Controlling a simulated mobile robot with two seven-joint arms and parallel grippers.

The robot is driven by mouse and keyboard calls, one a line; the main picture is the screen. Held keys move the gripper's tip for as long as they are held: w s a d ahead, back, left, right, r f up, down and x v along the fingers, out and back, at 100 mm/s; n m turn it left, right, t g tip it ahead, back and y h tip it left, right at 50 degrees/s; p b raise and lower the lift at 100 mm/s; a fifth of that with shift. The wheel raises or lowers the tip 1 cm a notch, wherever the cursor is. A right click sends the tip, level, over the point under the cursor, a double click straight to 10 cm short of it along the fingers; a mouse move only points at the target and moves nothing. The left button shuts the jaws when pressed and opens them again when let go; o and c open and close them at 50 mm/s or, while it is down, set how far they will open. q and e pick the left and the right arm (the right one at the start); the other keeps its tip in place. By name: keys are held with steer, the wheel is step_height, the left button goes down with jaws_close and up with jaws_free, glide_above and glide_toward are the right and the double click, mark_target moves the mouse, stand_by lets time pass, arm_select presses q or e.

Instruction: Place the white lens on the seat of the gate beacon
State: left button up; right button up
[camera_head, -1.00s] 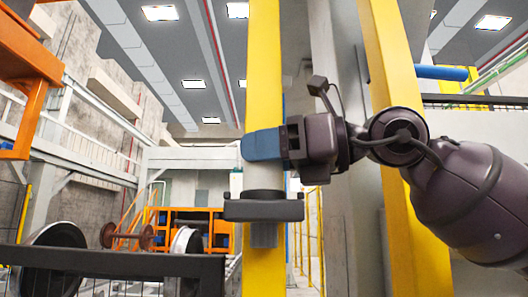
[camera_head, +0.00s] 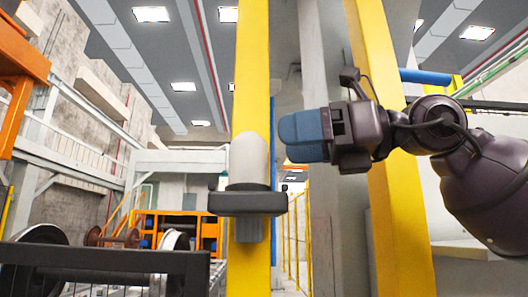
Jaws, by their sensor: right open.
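The white lens (camera_head: 249,160) is a pale rounded cylinder with a domed top. It stands upright on the dark seat of the gate beacon (camera_head: 248,203), in front of a yellow post. My right gripper (camera_head: 284,140) has blue fingers and points left. It is open and empty, to the right of the lens, with a gap between them. My left gripper is not in view.
The yellow post (camera_head: 253,60) rises behind the beacon. A second yellow post (camera_head: 392,200) stands behind my right arm. A dark rail (camera_head: 110,258) crosses the lower left, with wheelsets (camera_head: 35,245) behind it.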

steer(key=b+v, duration=0.1)
steer(key=v, duration=0.4)
steer(key=shift+s+d, duration=0.1)
steer(key=shift+d, duration=0.05)
stand_by(0.5)
